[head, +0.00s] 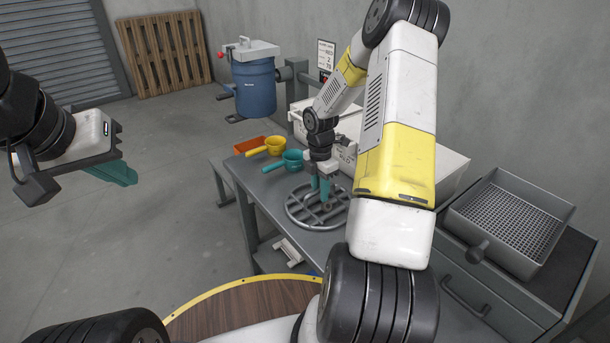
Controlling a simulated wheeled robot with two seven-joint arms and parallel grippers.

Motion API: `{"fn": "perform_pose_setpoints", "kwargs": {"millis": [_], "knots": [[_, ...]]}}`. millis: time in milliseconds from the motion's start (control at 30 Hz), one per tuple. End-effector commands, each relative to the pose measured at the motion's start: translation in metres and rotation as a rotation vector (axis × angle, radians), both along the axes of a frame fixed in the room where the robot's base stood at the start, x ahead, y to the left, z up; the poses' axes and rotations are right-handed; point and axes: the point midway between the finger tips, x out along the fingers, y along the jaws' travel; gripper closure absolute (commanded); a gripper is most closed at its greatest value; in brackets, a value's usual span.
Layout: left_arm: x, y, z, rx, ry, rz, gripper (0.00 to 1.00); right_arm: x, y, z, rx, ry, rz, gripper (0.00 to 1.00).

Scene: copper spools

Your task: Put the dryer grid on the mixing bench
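The dryer grid (296,207), a round grey metal rack with bars, lies flat on or just above the grey mixing bench (262,190); I cannot tell if it touches the top. My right gripper (321,196), with teal fingers, points down at the grid's middle, by a small knob-like part. A small gap shows between its fingers, but whether they grip the grid is unclear. My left gripper (122,174) is off to the left over open floor, away from the bench. Its teal fingers overlap in view, and nothing shows in them.
A yellow ladle (274,146), a teal ladle (291,160) and an orange tray (249,145) stand behind the grid. A blue drum (255,88) is further back. A perforated grey tray (512,220) sits on a drawer cabinet at right. Floor at left is clear.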

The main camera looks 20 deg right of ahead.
Motion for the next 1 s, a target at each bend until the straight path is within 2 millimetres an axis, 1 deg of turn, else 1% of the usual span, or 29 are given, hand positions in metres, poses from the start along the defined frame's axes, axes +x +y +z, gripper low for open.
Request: {"fn": "perform_pose_setpoints", "kwargs": {"millis": [267,367,467,800,900,1000], "knots": [[0.0,0.0,0.0,0.0,0.0,0.0,1.0,0.0,0.0,0.0,0.0,0.001,0.0,0.66],[0.0,0.0,0.0,0.0,0.0,0.0,1.0,0.0,0.0,0.005,-0.001,0.0,0.0,0.66],[0.0,0.0,0.0,0.0,0.0,0.0,1.0,0.001,0.0,0.019,-0.002,-0.003,0.0,0.66],[0.0,0.0,0.0,0.0,0.0,0.0,1.0,0.004,0.001,0.09,-0.001,-0.003,0.0,0.66],[0.0,0.0,0.0,0.0,0.0,0.0,1.0,0.005,0.001,0.105,-0.002,-0.002,-0.002,0.66],[0.0,0.0,0.0,0.0,0.0,0.0,1.0,0.005,0.001,0.115,-0.002,-0.002,0.0,0.66]]}}
